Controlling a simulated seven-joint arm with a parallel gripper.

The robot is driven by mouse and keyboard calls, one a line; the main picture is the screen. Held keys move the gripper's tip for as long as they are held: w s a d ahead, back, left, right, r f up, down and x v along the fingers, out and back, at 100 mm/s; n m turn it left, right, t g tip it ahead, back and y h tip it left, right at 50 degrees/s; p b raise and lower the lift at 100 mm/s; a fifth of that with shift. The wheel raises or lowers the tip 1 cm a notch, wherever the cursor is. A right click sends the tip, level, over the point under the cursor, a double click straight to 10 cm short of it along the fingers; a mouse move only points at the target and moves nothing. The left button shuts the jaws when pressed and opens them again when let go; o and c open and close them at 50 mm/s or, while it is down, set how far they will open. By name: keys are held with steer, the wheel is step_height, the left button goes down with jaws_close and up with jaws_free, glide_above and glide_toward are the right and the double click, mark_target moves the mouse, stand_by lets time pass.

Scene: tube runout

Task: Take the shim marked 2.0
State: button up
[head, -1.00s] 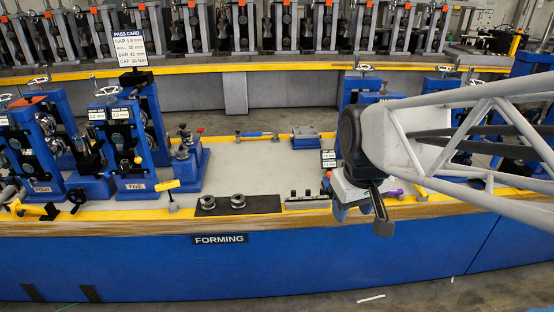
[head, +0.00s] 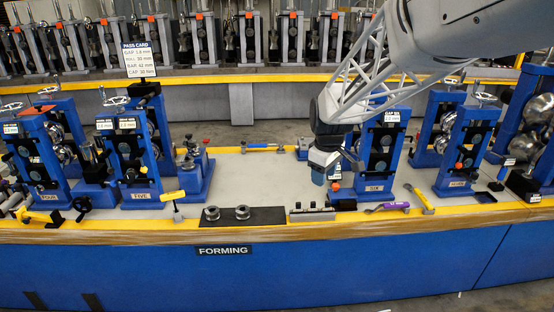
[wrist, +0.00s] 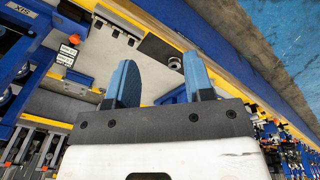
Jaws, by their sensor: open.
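My gripper (head: 324,172) is over the bench just left of the stand marked six, pointing down. In the wrist view its two blue fingers (wrist: 160,80) are spread apart with nothing between them. A pair of small white labels (wrist: 67,54) stands on the bench at the left of the wrist view, apart from the fingers; their print is too small to read. I cannot make out which thing is the shim marked 2.0.
A grey rail with black pieces (head: 312,213) and a dark mat (head: 266,221) with two metal rings lie along the front edge. Stand six (head: 381,160) is close on the right. A purple-handled tool (head: 390,207) lies at the front. The bench middle is clear.

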steer(key=w+a+f+n, duration=0.1)
steer(key=w+f+n, duration=0.3)
steer(key=w+f, duration=0.75)
steer(key=n+g, duration=0.1)
steer(key=n, duration=0.4)
glide_above(298, 204)
steer(key=f, duration=1.2)
steer(key=shift+w+f, duration=0.2)
steer(key=shift+f, duration=0.05)
steer(key=shift+w+f, duration=0.3)
steer(key=shift+f, duration=0.1)
steer(key=shift+f, duration=1.25)
steer(key=shift+s+d+f, duration=0.1)
steer(key=shift+d+f, duration=0.05)
steer(key=shift+f, duration=2.45)
